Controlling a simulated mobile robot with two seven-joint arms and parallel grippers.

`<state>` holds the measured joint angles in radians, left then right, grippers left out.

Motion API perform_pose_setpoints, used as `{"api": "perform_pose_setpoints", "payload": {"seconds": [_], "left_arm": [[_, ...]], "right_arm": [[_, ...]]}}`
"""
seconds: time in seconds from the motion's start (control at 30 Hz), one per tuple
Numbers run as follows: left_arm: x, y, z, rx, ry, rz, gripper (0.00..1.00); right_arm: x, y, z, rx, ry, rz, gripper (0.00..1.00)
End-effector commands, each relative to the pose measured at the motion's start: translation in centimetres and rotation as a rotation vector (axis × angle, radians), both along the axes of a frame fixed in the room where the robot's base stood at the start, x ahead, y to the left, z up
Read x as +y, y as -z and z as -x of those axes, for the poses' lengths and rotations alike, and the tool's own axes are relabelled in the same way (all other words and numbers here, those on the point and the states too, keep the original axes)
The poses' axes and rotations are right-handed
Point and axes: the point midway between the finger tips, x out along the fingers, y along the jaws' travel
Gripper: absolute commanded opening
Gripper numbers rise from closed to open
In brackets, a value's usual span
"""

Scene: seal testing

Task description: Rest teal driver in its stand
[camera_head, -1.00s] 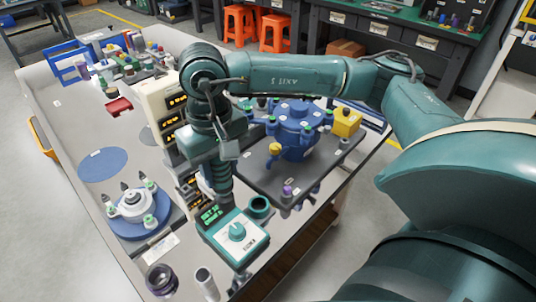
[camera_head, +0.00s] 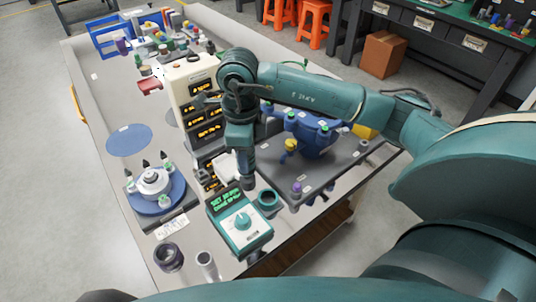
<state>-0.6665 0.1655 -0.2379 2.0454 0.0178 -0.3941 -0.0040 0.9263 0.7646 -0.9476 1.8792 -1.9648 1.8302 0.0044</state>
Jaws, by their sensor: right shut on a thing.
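The teal driver (camera_head: 247,178) points down beneath my right wrist, partly hidden by it. My right gripper (camera_head: 241,158) appears shut on it, its fingers hard to make out. The teal stand ring (camera_head: 268,197) is at the right side of the teal controller box (camera_head: 239,222), which has a dial and a lit green display. The driver's lower end is close behind the box, a little left of the ring; I cannot tell whether they touch. My left gripper is not in view.
A tall display unit (camera_head: 195,77) stands left of my right arm. A blue vessel (camera_head: 318,137) on a dark plate (camera_head: 300,180) is to the right. A blue round fixture (camera_head: 153,196), a dark cup (camera_head: 168,257) and a metal cylinder (camera_head: 206,264) are at left and front.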

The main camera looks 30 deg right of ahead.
Motion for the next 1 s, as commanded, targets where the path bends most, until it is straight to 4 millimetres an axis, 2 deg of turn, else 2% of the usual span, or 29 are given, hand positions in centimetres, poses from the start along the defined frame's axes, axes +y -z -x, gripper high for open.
{"api": "perform_pose_setpoints", "payload": {"seconds": [0.4, 0.6, 0.8, 1.0], "left_arm": [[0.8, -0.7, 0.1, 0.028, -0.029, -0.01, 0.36], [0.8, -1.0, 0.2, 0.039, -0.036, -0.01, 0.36], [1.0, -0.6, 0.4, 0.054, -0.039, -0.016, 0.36], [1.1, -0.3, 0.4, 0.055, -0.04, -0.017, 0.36]], "right_arm": [[-2.6, 2.4, -0.3, 0.004, 1.218, 0.001, 0.09], [-4.2, 3.8, 0.0, 0.003, 1.743, 0.002, 0.09], [-5.2, 4.7, 0.3, 0.0, 2.059, 0.0, 0.09], [-5.4, 5.3, 0.4, 0.0, 2.149, -0.001, 0.09]]}}
